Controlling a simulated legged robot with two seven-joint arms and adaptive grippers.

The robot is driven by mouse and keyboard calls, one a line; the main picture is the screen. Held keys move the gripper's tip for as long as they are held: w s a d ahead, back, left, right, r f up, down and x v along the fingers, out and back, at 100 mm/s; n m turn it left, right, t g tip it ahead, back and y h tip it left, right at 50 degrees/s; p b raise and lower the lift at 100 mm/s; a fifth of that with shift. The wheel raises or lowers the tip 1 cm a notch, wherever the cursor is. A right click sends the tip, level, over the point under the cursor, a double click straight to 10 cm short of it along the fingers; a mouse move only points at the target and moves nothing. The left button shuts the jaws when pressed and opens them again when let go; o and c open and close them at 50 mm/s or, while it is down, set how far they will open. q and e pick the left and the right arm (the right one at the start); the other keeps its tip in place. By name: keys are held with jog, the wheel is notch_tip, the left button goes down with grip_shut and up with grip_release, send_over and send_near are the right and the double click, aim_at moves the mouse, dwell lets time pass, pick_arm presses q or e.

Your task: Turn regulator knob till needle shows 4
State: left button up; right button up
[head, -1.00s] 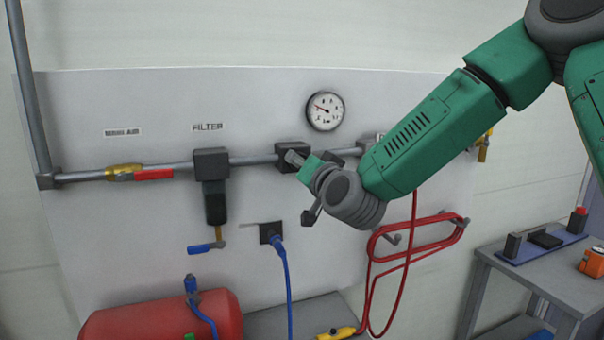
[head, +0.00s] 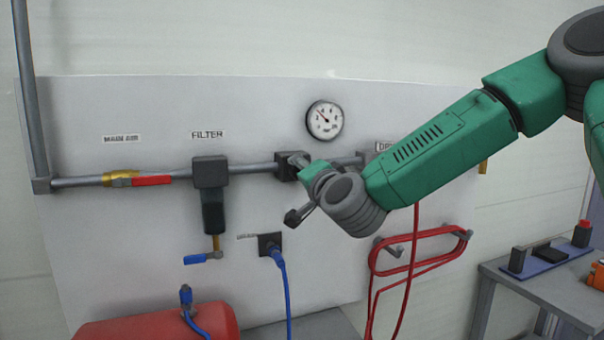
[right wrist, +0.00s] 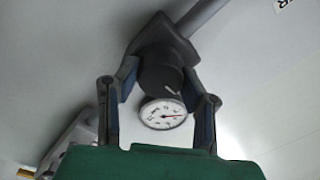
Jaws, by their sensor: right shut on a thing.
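The regulator (head: 287,167) is a dark block on the grey pipe, below the round white gauge (head: 324,120). The gauge needle points up and left; the numbers are too small to read surely. In the right wrist view the dark round regulator knob (right wrist: 160,76) sits between the fingers of my right gripper (right wrist: 158,85), which is shut on it. The gauge face (right wrist: 163,114) also shows there, just below the knob. In the head view my right gripper (head: 297,189) is at the regulator and hides the knob. My left gripper is out of view.
The filter (head: 211,185) and a red-handled valve (head: 150,180) are on the pipe to the left. A blue hose (head: 287,290) hangs below, and a coiled red hose (head: 420,252) hangs at the right. A red tank (head: 165,322) and a grey table (head: 540,290) stand lower down.

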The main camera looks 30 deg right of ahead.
jog(key=shift+f, duration=0.2)
jog(key=o, duration=1)
jog(key=shift+o, duration=0.8)
jog(key=shift+w+d+f, duration=0.1)
jog(key=shift+w, duration=0.25)
jog(key=shift+s, duration=0.45)
jog(key=v, duration=1.1)
